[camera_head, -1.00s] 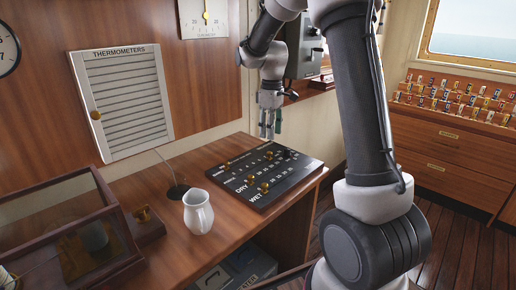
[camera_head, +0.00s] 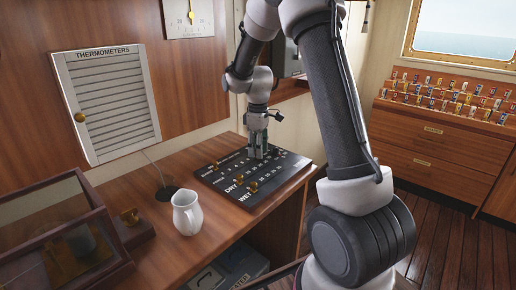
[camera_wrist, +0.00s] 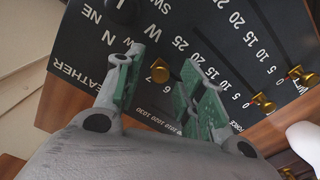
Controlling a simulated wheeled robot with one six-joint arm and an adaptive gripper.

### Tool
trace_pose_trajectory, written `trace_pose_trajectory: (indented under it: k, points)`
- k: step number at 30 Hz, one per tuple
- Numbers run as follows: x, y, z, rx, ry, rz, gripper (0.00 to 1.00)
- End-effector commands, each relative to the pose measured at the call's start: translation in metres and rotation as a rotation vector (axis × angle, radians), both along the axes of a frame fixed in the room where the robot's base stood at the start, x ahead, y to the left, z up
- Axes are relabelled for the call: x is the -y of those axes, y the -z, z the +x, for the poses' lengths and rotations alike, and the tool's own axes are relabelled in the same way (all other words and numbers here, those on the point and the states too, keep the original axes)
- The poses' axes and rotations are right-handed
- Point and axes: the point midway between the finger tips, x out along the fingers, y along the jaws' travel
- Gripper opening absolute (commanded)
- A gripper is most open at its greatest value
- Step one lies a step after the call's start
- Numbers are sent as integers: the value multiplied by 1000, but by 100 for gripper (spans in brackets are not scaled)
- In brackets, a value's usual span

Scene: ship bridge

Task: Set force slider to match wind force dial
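The black slider board (camera_head: 222,172) lies on the wooden desk, with white scales and brass knobs. In the wrist view, a brass knob (camera_wrist: 160,73) sits between the green-padded fingers of my gripper (camera_wrist: 162,68), with gaps showing on both sides. Printed numerals near it look like 6 and 7.
Other brass knobs (camera_wrist: 263,103) stand near zero on neighbouring scales. A black knob (camera_wrist: 122,10) is by the compass letters. A white jug (camera_head: 187,212) stands left of the board, near a glass-topped case (camera_head: 60,235). A dark wall box (camera_head: 290,58) is behind my arm.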

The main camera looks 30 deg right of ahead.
Motion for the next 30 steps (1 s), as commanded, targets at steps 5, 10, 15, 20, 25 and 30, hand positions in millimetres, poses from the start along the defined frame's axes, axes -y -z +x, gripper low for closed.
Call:
trace_pose_trajectory:
  k: [5,10,15,20,25,30]
  points:
    - [0,0,0,0,0,0,19]
    - [0,0,0,0,0,0,0]
    - [-2,-1,-1,0,-1,0,0]
    - [-28,-1,-11,-1,-6,1,0]
    - [-52,-1,-21,0,-3,0,0]
    - [-56,-1,-22,1,0,0,0]
